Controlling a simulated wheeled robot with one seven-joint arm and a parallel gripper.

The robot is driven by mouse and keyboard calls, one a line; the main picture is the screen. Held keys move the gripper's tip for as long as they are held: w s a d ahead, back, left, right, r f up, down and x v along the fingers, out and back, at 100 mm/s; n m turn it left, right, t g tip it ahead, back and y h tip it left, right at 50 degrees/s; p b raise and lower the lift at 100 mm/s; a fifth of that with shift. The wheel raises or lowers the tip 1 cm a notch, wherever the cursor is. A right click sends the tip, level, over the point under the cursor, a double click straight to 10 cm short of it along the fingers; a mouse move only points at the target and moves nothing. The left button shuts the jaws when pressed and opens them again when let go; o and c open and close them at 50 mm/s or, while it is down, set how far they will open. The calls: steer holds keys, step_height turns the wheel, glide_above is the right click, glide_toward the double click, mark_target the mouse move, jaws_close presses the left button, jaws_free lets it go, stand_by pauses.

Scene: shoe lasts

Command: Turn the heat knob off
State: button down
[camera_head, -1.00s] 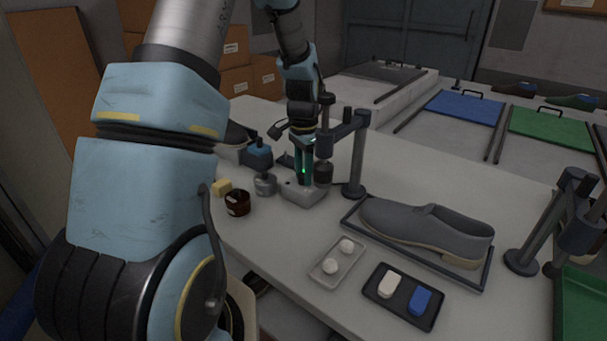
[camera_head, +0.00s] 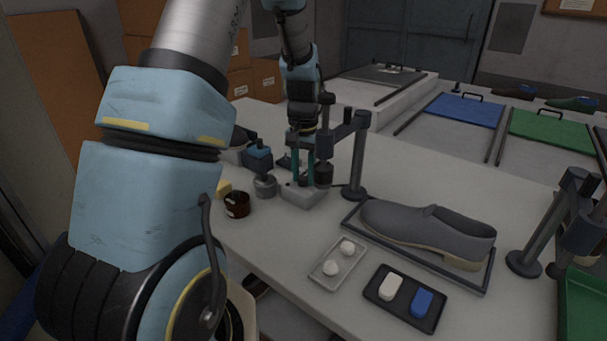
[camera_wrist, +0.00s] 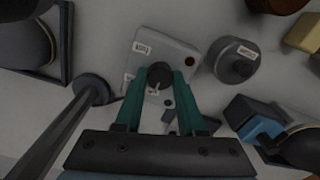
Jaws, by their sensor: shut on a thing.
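The heat knob (camera_wrist: 160,74) is a dark round knob on a light grey control box (camera_wrist: 150,42) in the wrist view. My gripper (camera_wrist: 157,84) has its two green fingers around the knob, one on each side, and is shut on it. In the head view, my gripper (camera_head: 303,176) points down onto the same grey box (camera_head: 302,196) on the table. The knob itself is hidden there by the fingers. A dark red round spot (camera_wrist: 190,61) shows on the box; no glow is visible on it.
A dark post stand (camera_head: 354,170) stands close right of my gripper. A grey lidded pot (camera_head: 265,186), a brown jar (camera_head: 237,204) and a blue-topped tool (camera_head: 258,155) are close left. A grey shoe (camera_head: 425,230) lies in a tray to the right.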

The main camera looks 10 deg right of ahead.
mark_target(303, 177)
stand_by(0.4)
steer(key=c, duration=0.5)
jaws_free()
steer(key=shift+r, duration=0.15)
step_height(303, 177, up, 11)
steer(key=b, duration=0.2)
steer(key=shift+f, duration=0.2)
steer(key=s+a+f+n, duration=0.2)
steer(key=s+a, duration=0.5)
steer(key=a, duration=0.1)
steer(key=s+a+f+n+t, duration=0.1)
steer(key=s+a+f+n, duration=0.2)
steer(key=s+a, duration=0.4)
steer(key=shift+a+t, duration=0.3)
steer(key=shift+a, duration=0.65)
